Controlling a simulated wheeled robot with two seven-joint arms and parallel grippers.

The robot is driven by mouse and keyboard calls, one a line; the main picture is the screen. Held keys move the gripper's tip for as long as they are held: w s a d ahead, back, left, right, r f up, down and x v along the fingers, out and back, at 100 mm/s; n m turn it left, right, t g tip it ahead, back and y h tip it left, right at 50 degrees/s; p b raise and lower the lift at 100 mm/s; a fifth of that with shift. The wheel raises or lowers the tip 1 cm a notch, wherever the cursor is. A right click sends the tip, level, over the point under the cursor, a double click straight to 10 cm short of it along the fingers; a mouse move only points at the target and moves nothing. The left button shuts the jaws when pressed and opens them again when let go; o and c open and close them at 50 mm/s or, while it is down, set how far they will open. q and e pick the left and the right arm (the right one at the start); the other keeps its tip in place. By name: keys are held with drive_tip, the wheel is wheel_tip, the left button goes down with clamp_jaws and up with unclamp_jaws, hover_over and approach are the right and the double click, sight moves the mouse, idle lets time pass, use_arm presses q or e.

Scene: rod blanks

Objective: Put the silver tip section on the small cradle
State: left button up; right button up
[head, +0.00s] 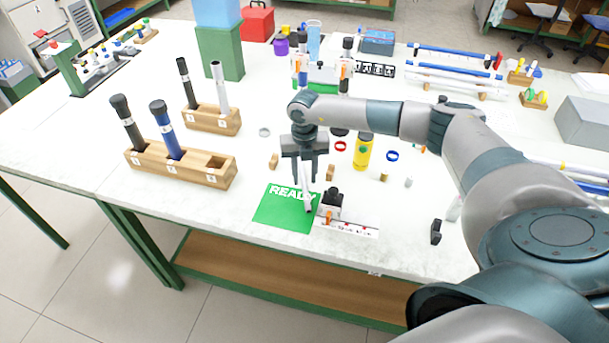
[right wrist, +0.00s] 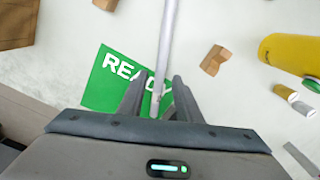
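My right gripper (head: 305,180) points down over the far edge of the green READY mat (head: 282,216). Its fingers are closed around a slim silver tip section (head: 307,203), whose near end hangs over the mat's right side. In the right wrist view the silver section (right wrist: 166,50) runs between the fingers to the top edge; its far part is hidden in the head view. Two small wooden blocks, seemingly the small cradle, stand apart either side of the gripper: left block (head: 273,161) and right block (head: 330,172). Nothing rests on them. My left gripper is out of view.
A black-topped device (head: 331,201) on a white marked strip (head: 348,226) stands right of the mat. A yellow bottle (head: 363,153) and small rings are farther right. Wooden racks (head: 205,178) with dark and blue rods stand left. The front left tabletop is clear.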

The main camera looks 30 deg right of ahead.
drive_tip(key=shift+r+b, duration=0.35)
drive_tip(key=shift+r, duration=0.1)
wheel_tip(320, 180, up, 12)
drive_tip(key=b, duration=0.4)
drive_tip(key=shift+f, duration=0.25)
drive_tip(key=shift+f, duration=0.1)
